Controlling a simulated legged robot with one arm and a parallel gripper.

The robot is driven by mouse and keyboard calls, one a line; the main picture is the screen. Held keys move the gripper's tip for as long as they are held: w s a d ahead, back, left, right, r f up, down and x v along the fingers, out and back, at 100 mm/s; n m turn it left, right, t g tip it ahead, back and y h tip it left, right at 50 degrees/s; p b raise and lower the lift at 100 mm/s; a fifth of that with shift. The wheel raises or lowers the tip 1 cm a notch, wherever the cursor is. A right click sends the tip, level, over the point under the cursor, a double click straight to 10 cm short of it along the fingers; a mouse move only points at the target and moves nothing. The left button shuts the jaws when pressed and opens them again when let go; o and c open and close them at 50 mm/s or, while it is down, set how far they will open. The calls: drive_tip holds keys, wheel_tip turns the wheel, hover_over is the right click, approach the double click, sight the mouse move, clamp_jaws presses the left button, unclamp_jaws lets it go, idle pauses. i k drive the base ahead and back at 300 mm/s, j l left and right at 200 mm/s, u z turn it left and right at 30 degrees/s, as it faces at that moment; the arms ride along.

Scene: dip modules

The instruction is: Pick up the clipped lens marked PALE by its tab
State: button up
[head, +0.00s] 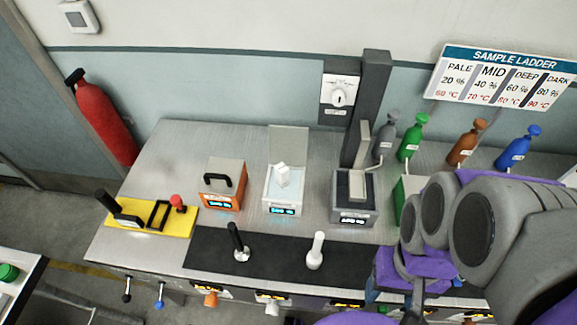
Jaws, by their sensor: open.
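I cannot make out a clipped lens marked PALE or its tab in the head view. The word PALE reads only on the sample ladder sign (503,77) on the wall, at its left end. My gripper (393,292) is at the lower right, in front of the bench's front edge, under my grey and purple arm. Its jaws are open, and I see nothing held between them. My arm hides the right part of the bench.
The metal bench (150,170) carries a yellow fixture (150,222), an orange device (222,184), a white device (283,190) and a grey device (354,198). Two upright handles stand on the black mat (275,262). Several bottles (411,138) stand at the back right. A fire extinguisher (103,118) hangs left.

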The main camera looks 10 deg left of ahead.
sight(281, 171)
drive_tip(key=k+l+u, duration=0.1)
drive_tip(key=k+l, duration=0.15)
drive_tip(key=k, duration=0.15)
drive_tip(key=k+l, duration=0.2)
drive_tip(key=k, duration=0.2)
drive_tip(key=u, duration=0.05)
